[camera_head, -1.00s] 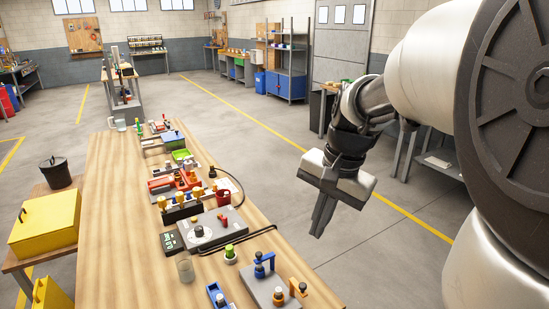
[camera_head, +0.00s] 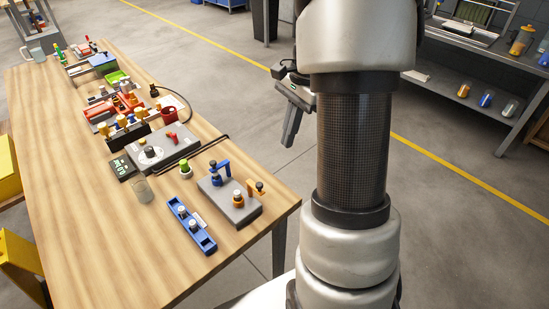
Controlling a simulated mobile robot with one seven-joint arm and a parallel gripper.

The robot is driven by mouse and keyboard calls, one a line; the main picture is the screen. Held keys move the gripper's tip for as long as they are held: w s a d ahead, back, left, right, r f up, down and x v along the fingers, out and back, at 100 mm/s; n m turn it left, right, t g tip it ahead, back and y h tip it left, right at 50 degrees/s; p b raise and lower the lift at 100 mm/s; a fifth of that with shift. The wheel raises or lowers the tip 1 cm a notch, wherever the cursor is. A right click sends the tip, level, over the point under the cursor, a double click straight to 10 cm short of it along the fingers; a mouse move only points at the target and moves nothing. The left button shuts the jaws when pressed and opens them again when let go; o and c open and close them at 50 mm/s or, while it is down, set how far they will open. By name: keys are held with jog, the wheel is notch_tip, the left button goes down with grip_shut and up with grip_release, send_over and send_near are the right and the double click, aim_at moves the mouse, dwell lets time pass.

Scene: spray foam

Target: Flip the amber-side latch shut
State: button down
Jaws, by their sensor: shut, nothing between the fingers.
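A grey plate (camera_head: 241,212) lies near the right edge of the wooden table. It carries a blue latch part (camera_head: 221,176) at its back left and an amber latch part (camera_head: 252,188) at its front right. I cannot tell exactly how far the amber latch is swung. My gripper (camera_head: 288,143) points down, shut and empty, past the table's right edge and clear of the plate. My arm hides part of it.
The wooden table (camera_head: 85,240) also holds a blue rail (camera_head: 191,226), a glass (camera_head: 143,190), a green-topped bottle (camera_head: 185,169) and a grey device (camera_head: 165,148) left of the plate. A metal shelf (camera_head: 470,75) stands at the right. Open floor lies between.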

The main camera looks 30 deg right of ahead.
jog(key=a+f, duration=0.6)
jog(key=f, duration=0.4)
jog(key=shift+s, duration=0.35)
